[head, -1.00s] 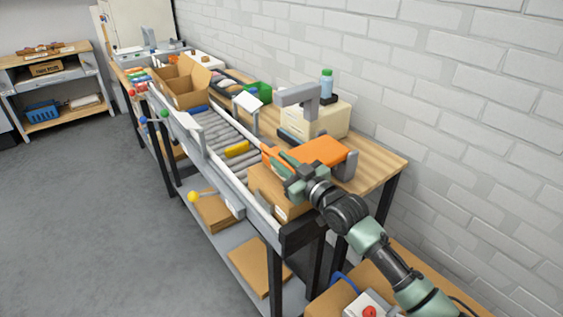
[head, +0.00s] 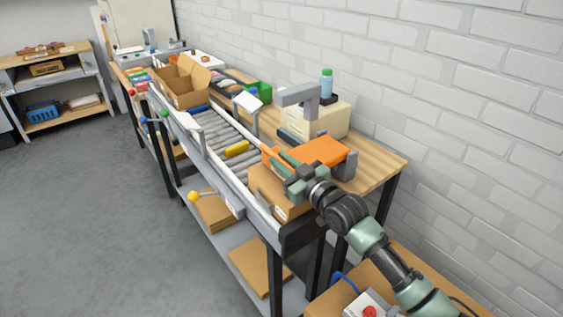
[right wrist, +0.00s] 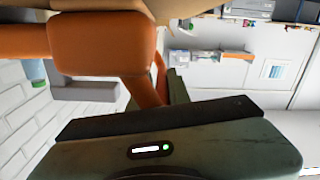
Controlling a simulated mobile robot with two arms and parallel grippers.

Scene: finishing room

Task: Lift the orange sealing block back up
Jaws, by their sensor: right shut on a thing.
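The orange sealing block (head: 322,150) sits above the near end of the roller conveyor, beside a grey post (head: 349,165). A closed brown carton (head: 278,197) stands under it. My right gripper (head: 293,170) is at the block's front left side, just over the carton, and is shut on the block's orange handle part. In the right wrist view the orange block (right wrist: 100,42) is large, and its bar runs down to my gripper's fingers (right wrist: 172,98). The exact contact is partly hidden behind the nearer finger. My left gripper is out of view.
The conveyor rollers (head: 218,133) carry a yellow item (head: 237,149). An open box (head: 181,84) stands farther up. A cream machine (head: 318,117) with a grey arm stands behind, near the white brick wall. The floor at left is clear.

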